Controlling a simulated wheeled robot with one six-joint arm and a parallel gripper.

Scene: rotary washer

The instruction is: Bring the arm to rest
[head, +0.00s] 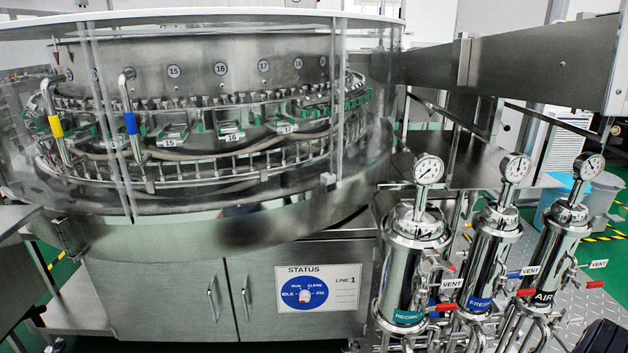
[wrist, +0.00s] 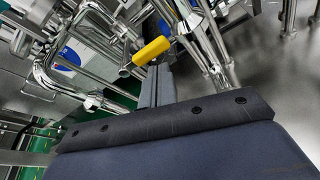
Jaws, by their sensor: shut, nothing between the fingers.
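My gripper (wrist: 156,76) shows in the wrist view, with its dark body filling the bottom and its narrow grey fingers pointing up the picture. The fingers are shut with nothing between them. Their tips appear close to a yellow handle (wrist: 151,50) on the pipework; I cannot tell whether they touch it. The arm is not clearly seen in the head view.
Steel pipes (wrist: 75,50) crowd the wrist view. In the head view the round washer (head: 210,130) stands at left, with a status panel (head: 318,288) below. Three filter housings, RECIRC (head: 410,265), FRESH (head: 488,255) and AIR (head: 552,250), carry gauges and red-handled valves.

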